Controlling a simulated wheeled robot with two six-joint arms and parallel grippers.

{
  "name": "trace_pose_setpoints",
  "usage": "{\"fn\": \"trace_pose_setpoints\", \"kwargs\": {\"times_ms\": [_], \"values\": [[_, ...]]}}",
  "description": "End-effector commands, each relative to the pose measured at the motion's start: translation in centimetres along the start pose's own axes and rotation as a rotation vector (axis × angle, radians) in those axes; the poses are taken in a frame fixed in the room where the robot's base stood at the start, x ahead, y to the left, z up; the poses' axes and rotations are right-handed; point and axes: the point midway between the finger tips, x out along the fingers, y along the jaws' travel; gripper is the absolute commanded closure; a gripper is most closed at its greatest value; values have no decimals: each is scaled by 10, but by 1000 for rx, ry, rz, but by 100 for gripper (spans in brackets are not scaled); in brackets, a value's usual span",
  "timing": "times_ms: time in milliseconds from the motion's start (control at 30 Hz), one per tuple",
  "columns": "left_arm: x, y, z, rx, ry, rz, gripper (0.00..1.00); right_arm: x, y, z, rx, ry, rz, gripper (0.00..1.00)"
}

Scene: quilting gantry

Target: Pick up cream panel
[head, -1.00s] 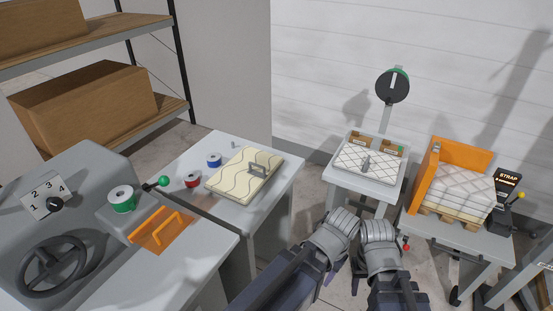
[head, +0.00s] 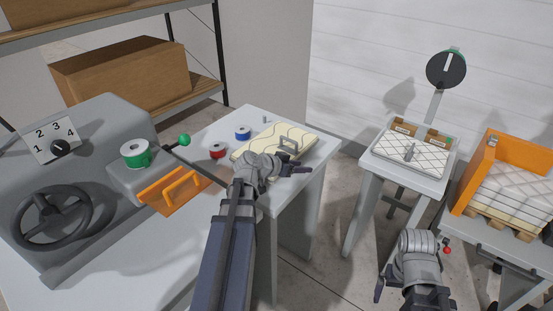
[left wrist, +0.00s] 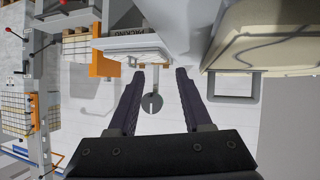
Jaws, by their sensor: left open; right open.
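The cream panel (head: 255,143), with dark wavy lines and a grey handle (head: 289,143), lies flat on the grey table. My left gripper (head: 288,174) is open and empty at the panel's near side, partly covering its front edge. In the left wrist view the open fingers (left wrist: 158,78) have nothing between them. There the cream panel (left wrist: 262,32) and its handle (left wrist: 234,88) are to the right of the fingers. My right gripper (head: 410,285) is open and empty, low in front of the stand with the white quilted panel (head: 405,156).
Red (head: 218,151) and blue (head: 243,132) spools stand left of the panel. An orange handled plate (head: 172,192) and a handwheel (head: 45,219) are at the left. An orange-backed pallet stack (head: 515,185) is at the right. Floor shows between the tables.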

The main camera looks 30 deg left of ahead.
Motion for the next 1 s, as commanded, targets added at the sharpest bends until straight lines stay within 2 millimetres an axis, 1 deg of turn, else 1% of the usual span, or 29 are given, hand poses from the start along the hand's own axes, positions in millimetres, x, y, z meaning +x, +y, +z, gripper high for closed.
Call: {"fn": "trace_pose_setpoints", "kwargs": {"times_ms": [33,100,200,300,400,533,667,800,1000], "values": [[-7,-28,3,-3,51,-47,50,11,-1,-1,0,0,0,0],[-20,-56,0,3,112,-101,50,16,-2,-1,0,0,0,0],[-37,-87,-2,9,174,-166,50,21,-2,-1,0,0,0,0],[-49,-107,-3,14,211,-210,50,24,-2,-1,0,0,0,0],[-56,-116,-4,16,229,-232,50,25,-2,-2,0,0,0,0],[-56,-117,-4,18,232,-235,50,25,-2,-2,0,0,0,0],[-46,-120,-6,18,231,-232,50,29,-3,-2,0,0,0,0],[-32,-123,-9,18,231,-232,50,33,-3,-2,0,0,0,0],[-29,-124,-11,18,230,-233,50,33,-3,-2,0,0,0,0]]}}
